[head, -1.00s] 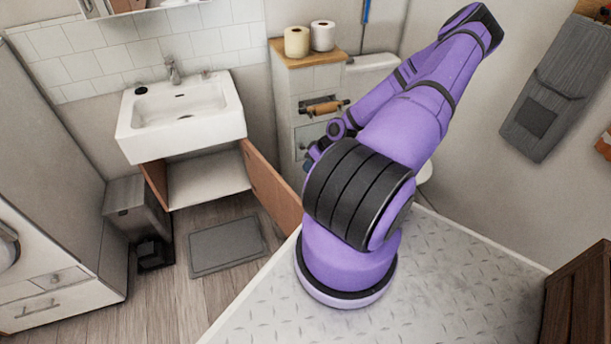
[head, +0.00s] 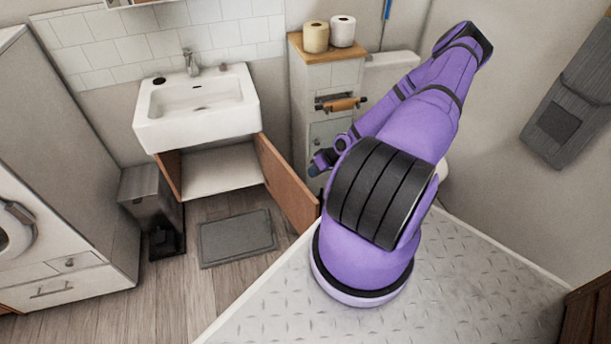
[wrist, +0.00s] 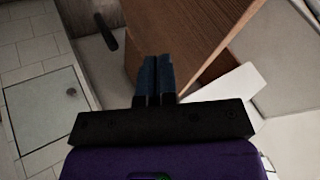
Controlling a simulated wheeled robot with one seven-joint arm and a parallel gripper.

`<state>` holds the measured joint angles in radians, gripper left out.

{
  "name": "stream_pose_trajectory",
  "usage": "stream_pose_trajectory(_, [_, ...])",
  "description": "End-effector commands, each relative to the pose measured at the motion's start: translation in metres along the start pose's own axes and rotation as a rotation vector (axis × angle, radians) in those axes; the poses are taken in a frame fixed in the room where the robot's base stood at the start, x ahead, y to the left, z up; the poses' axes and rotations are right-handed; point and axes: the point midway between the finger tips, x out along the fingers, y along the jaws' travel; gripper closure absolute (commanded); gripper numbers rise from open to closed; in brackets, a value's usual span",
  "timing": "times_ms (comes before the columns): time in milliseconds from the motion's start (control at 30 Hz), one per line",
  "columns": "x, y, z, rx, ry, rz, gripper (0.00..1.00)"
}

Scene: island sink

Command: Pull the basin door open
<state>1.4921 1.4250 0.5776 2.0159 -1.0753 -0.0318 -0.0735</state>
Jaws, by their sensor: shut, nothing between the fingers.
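The basin door (head: 287,185) is a brown wooden panel under the white basin (head: 197,106). It stands swung well open in the head view, with the pale cabinet interior (head: 215,172) exposed. My gripper (head: 316,168) is just right of the door in the head view, partly hidden behind my arm. In the wrist view, the blue fingers of my gripper (wrist: 157,62) are together and empty. The brown wooden door (wrist: 192,35) fills the area beyond them; I cannot tell whether the fingertips touch it. The door's handle cannot be made out surely.
A washing machine (head: 12,232) is at the far left.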

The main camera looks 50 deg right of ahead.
Motion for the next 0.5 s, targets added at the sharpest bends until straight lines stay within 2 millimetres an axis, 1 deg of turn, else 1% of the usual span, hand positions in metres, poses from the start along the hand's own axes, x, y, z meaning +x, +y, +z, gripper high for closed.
stream_pose_trajectory(100, [0.004,-0.012,0.000,-0.003,-0.004,-0.001,1.00])
stream_pose_trajectory(300, [0.012,-0.026,0.000,-0.002,-0.003,-0.002,1.00])
stream_pose_trajectory(500, [0.015,-0.034,0.000,-0.001,-0.001,0.000,1.00])
